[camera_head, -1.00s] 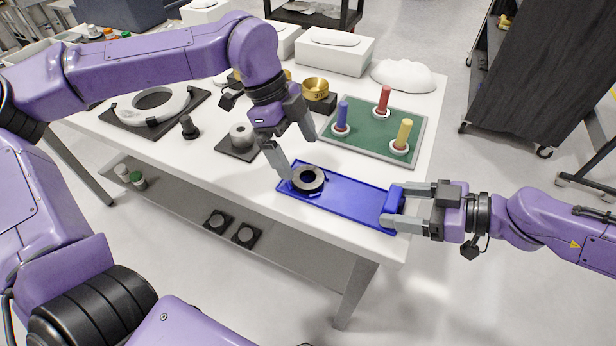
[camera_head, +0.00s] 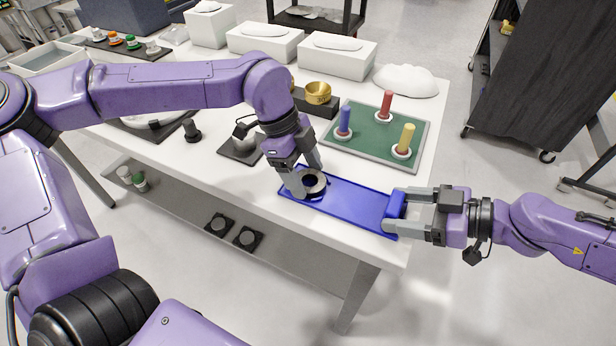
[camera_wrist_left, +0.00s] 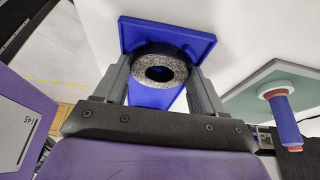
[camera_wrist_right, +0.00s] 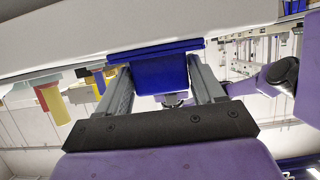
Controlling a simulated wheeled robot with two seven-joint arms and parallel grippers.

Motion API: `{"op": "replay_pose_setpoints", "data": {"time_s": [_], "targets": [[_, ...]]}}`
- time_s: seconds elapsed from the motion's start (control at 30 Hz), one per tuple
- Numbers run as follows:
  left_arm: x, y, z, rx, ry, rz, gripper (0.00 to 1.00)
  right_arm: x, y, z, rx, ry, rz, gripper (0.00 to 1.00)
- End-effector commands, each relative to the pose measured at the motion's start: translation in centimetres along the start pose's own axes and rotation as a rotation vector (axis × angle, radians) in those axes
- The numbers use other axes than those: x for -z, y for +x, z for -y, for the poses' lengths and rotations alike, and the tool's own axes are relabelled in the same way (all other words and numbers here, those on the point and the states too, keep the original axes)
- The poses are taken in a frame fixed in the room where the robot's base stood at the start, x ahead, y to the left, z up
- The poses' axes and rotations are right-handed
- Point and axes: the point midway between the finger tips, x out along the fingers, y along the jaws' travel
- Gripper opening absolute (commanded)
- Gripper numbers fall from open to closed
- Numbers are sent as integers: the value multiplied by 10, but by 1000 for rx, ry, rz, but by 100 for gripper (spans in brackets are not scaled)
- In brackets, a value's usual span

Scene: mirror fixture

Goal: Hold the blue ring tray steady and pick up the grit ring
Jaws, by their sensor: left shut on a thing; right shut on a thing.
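The blue ring tray (camera_head: 352,204) lies on the white table near its front edge. My right gripper (camera_head: 398,216) is shut on the raised block at the tray's right end; the block also shows between the fingers in the right wrist view (camera_wrist_right: 160,76). The grit ring (camera_head: 319,190), dark with a speckled grey face, is at the tray's left end. My left gripper (camera_head: 309,183) is shut on the grit ring, one finger on each side, as the left wrist view shows the ring (camera_wrist_left: 160,55) between the fingers. I cannot tell whether the ring still touches the tray.
A green board (camera_head: 375,149) with blue, red and yellow pegs stands behind the tray. A brass cup (camera_head: 317,92) on a dark block, a black knob (camera_head: 190,128) and white boxes (camera_head: 337,57) stand farther back. The table's front edge is close to the tray.

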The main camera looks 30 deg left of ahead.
Motion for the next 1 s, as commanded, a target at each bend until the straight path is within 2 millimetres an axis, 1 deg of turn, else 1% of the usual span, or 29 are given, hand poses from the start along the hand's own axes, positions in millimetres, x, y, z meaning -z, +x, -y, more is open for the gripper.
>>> {"op": "replay_pose_setpoints", "data": {"time_s": [0.07, 0.13, 0.3, 0.43, 0.5, 0.57, 0.8, 0.83, 0.9, 1.0], "targets": [[3, -7, 1, 5, 1, 0, 26, 0, 0, 0, 0, 0, 0, 36], [8, -19, 1, 5, 2, 0, 26, 0, 0, 0, 0, 0, 0, 36], [24, -58, 1, 7, 2, -1, 26, 0, 0, 0, 0, 1, 0, 36], [34, -81, 1, 4, 1, 0, 26, 0, 0, 0, 0, 0, 0, 36], [37, -88, 1, 4, 2, -1, 26, 0, 0, 0, 0, 0, 0, 36], [38, -92, 0, 2, 1, -1, 26, 0, 0, 0, 0, 0, 0, 36], [39, -93, 0, 1, 1, -1, 26, 0, 0, 0, 0, 0, 0, 36], [39, -93, 0, 1, 1, -1, 26, 0, 0, 0, 0, 0, 0, 77], [39, -93, 0, 1, 1, -1, 26, 0, 0, 0, 0, 0, 0, 97], [39, -93, 0, 1, 1, -1, 26, 0, 0, 0, 0, 0, 0, 97]]}}
